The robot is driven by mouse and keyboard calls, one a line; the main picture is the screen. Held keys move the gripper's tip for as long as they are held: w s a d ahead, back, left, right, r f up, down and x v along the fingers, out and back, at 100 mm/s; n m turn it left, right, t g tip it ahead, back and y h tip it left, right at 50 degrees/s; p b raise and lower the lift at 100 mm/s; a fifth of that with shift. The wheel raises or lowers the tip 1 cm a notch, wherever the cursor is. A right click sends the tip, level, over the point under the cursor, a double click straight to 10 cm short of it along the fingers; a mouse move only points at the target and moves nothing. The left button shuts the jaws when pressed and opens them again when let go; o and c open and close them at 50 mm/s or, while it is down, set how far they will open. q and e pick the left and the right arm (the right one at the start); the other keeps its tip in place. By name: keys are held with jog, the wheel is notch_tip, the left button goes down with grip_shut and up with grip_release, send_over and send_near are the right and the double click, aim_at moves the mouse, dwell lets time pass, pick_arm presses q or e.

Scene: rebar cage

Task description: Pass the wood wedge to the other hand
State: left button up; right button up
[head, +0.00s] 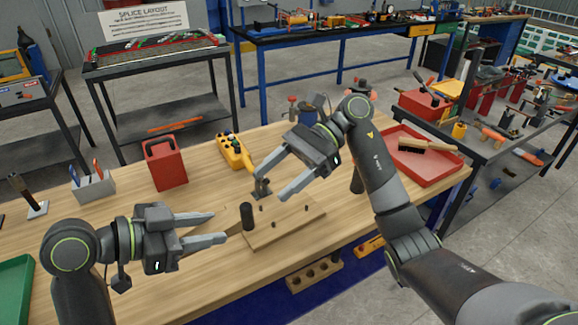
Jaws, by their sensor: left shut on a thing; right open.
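The wood wedge (222,219) is a thin, light-brown piece, close in colour to the tabletop and hard to make out. My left gripper (217,229) is shut on it, and the wedge sticks out to the right past the fingers. The fingers hide part of it. My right gripper (274,190) is open and empty, to the right of and farther back than the left one. Its fingers point left and down, apart from the wedge.
A wooden board (290,224) with pegs and a dark cylinder (247,216) lie close to both grippers. A yellow tool (234,151), a red box (165,163) and a grey holder (92,187) stand behind. A red tray (440,173) with a brush is at right.

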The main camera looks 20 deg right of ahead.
aim_at(235, 213)
jog(key=x, duration=0.9)
jog(key=shift+s+a, duration=0.1)
jog(key=shift+a, duration=0.15)
jog(key=c, duration=1.1)
pick_arm(q)
jog(key=o, duration=1.1)
